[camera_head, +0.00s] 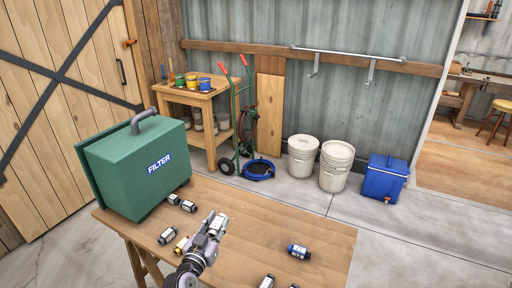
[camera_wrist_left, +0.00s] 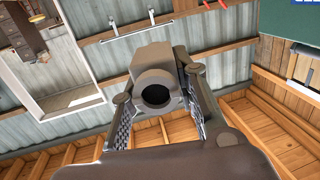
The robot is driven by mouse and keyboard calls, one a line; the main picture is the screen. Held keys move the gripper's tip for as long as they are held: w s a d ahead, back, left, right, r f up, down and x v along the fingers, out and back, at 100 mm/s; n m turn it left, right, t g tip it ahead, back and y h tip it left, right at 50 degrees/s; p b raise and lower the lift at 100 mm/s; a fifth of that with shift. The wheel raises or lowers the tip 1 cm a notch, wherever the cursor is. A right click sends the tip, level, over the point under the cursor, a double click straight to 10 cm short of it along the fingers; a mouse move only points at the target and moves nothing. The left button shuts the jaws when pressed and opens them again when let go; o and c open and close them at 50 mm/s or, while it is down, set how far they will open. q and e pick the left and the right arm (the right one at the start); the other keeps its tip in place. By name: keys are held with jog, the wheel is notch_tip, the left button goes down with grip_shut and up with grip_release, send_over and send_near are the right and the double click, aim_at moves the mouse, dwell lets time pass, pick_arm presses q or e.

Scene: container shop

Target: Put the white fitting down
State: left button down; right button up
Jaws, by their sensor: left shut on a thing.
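My left gripper (camera_head: 214,224) is above the wooden table, left of its middle, in the head view. It is shut on a pale fitting, which is small and partly covered by the fingers there. In the left wrist view the fitting (camera_wrist_left: 153,62) looks grey in shade, with a round dark opening facing the camera. The gripper's two fingers (camera_wrist_left: 158,98) stand on either side of it. My right gripper is not in view.
The wooden table (camera_head: 240,215) holds a green filter box (camera_head: 135,165), several black-and-white fittings (camera_head: 167,235), a brass piece (camera_head: 181,245) and a blue-banded fitting (camera_head: 298,251). Bare tabletop lies right of the gripper. Buckets (camera_head: 336,166) and a blue cooler (camera_head: 384,178) stand beyond.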

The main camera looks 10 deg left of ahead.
pick_arm(q)
jog(key=s+d+f+b, duration=0.2)
jog(key=s+d+b, duration=0.25)
jog(key=s, duration=0.85)
jog(key=s+a+r+n+y+b, duration=0.1)
jog(key=s+a+r, duration=0.1)
jog(key=s, duration=0.5)
jog(key=s+a+r+y+b, duration=0.1)
jog(key=s+a+r, duration=0.1)
jog(key=s+r, duration=0.2)
jog(key=s, duration=0.3)
jog(key=shift+s+n+y+b, duration=0.25)
jog(key=shift+n+y+b, duration=0.1)
jog(key=shift+n+y, duration=0.05)
jog(key=shift+f, duration=0.1)
